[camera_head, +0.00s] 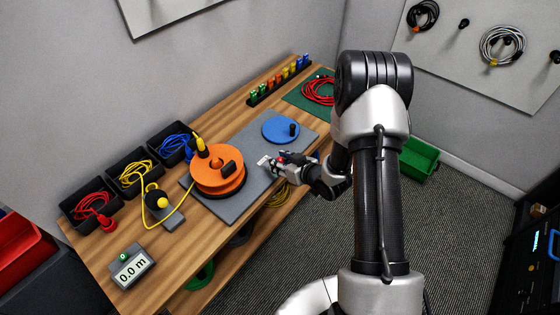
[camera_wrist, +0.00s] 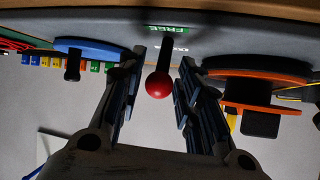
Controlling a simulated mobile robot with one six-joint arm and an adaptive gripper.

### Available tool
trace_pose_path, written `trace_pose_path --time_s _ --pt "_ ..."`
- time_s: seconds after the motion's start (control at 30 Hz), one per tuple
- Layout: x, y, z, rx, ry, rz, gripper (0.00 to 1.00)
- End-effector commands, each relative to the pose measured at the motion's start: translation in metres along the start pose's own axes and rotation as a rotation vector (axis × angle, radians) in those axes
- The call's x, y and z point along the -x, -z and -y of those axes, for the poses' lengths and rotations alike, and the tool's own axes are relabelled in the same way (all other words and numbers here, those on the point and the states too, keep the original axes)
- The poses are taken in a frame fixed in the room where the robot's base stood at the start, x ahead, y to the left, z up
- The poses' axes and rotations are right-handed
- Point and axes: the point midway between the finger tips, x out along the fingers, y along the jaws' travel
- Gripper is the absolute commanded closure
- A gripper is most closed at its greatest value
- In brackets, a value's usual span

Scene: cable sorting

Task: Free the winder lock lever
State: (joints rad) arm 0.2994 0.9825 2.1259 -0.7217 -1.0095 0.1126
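The winder lock lever shows in the wrist view as a red ball knob (camera_wrist: 158,85) on a dark stem. A green FREE label (camera_wrist: 166,29) is by the far end of the stem; a white label beside the stem is partly hidden. My gripper (camera_wrist: 163,62) is open, with one finger on each side of the knob; I cannot tell whether either touches it. In the head view my gripper (camera_head: 280,164) is at the front edge of the grey board, between the orange winder drum (camera_head: 217,170) and the blue crank disc (camera_head: 282,127).
Black bins (camera_head: 92,205) with red, yellow and blue cables line the wall. A yellow cable runs from a bin to the drum. A 0.0 m meter (camera_head: 131,269) sits at the near left. A red coil (camera_head: 318,90) lies on a green mat at the back.

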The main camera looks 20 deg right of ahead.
Motion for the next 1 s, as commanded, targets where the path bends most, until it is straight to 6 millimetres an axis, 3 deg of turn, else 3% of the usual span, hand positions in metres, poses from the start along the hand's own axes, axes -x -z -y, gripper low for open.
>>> trace_pose_path --time_s 0.1,0.47,0.57,1.0 --pt "0.0 0.0 0.0 0.0 -0.001 0.0 0.58" --pt "0.003 0.001 -0.001 0.0 -0.002 -0.001 0.58" --pt "0.015 0.001 -0.002 -0.002 -0.004 0.0 0.58" --pt "0.102 0.001 -0.002 -0.001 -0.005 -0.001 0.58"
